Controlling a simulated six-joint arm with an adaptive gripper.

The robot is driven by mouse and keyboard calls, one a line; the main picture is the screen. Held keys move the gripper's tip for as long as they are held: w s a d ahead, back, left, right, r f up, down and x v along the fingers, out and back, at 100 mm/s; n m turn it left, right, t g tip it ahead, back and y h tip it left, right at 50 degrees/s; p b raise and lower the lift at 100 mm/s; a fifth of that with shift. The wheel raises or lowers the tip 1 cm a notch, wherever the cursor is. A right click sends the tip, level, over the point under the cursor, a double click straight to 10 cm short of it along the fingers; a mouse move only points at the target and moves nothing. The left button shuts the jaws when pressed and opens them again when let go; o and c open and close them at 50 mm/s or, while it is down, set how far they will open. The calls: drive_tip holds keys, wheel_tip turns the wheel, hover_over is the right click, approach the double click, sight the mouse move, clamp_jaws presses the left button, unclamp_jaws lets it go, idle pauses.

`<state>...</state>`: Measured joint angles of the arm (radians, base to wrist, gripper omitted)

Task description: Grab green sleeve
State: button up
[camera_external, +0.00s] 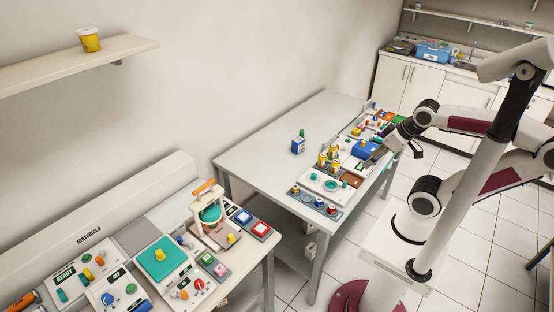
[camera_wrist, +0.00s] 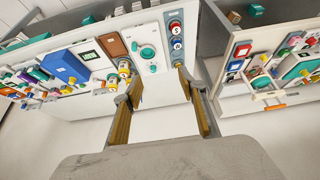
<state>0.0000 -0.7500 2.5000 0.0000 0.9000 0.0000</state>
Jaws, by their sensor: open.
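My gripper (camera_wrist: 158,86) is open and empty in the wrist view, its two fingers apart over the edge of the worktable with the floor between them. In the external view my gripper (camera_external: 405,146) is above the right edge of the far worktable, near the blue box. Several green pieces show, and I cannot tell which one is the sleeve. A green cylinder (camera_wrist: 38,73) lies left of the blue box in the wrist view. A teal disk (camera_wrist: 147,52) sits on a white panel with a small teal piece (camera_wrist: 134,46) beside it.
The blue box (camera_external: 364,148) and yellow-topped bottles (camera_external: 328,158) crowd the far worktable (camera_external: 258,150); its left part is mostly clear. A blue-and-white bottle (camera_external: 298,142) stands there. A second bench holds panels and a teal pad (camera_external: 160,257). A shelf (camera_external: 60,66) is on the wall.

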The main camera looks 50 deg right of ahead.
drive_tip(key=w+d+r+m+t, duration=0.1)
drive_tip(key=w+d+r+t, duration=0.15)
drive_tip(key=w, duration=1.25)
drive_tip(key=m+t+h, duration=0.4)
drive_tip(key=h, duration=0.2)
hover_over(302, 134)
drive_tip(key=s+a, duration=0.2)
drive_tip(key=s, duration=0.3)
wheel_tip(302, 134, down, 19)
drive_tip(key=shift+w+d, duration=0.25)
drive_tip(key=shift+f, duration=0.1)
drive_tip(key=shift+f, duration=2.85)
drive_tip(key=shift+f, duration=0.1)
